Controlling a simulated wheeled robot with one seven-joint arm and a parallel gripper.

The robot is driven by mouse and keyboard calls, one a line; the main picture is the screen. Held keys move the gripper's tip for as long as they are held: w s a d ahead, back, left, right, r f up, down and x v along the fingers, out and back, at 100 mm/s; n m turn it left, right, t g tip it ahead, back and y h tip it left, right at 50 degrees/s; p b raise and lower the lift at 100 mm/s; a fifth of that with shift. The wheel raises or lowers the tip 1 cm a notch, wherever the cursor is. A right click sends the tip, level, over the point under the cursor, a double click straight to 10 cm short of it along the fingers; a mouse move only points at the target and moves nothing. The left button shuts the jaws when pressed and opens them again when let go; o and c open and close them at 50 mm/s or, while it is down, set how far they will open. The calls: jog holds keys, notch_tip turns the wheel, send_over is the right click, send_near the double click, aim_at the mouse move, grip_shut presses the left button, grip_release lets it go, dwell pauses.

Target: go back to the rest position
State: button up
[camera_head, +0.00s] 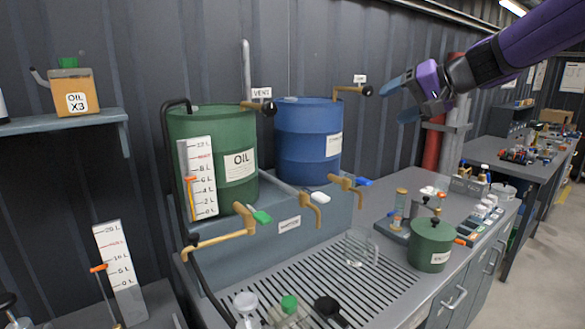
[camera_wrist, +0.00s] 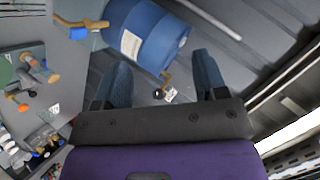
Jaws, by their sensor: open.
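My gripper (camera_head: 402,98) is at the upper right in the head view, raised in the air to the right of the blue barrel (camera_head: 307,142). Its two blue fingers are apart, with nothing between them. In the wrist view my gripper (camera_wrist: 161,85) also shows open and empty. The blue barrel (camera_wrist: 150,38) appears beyond the fingers there, with a small black-knobbed brass tap (camera_wrist: 165,88) seen between them. My purple arm reaches in from the upper right corner.
A green oil barrel (camera_head: 216,155) stands beside the blue one above a slatted drain (camera_head: 310,285). A glass jug (camera_head: 360,247) and a green canister (camera_head: 430,243) stand on the counter below. A red cylinder (camera_head: 433,145) is behind my gripper. The air around my gripper looks clear.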

jog(key=s+d+f+g+h, duration=0.1)
jog(key=s+d+f+h, duration=0.1)
jog(key=s, duration=0.8)
jog(key=s+d+f+n+g+h, duration=0.1)
jog(key=s+d+f+h, duration=0.2)
jog(key=s, duration=0.8)
jog(key=s+d+f+h, duration=0.3)
jog(key=s+f, duration=0.3)
jog(key=s, duration=0.4)
jog(key=shift+s+n+g+h, duration=0.35)
jog(key=shift+n+g+h, duration=0.05)
jog(key=shift+h, duration=0.3)
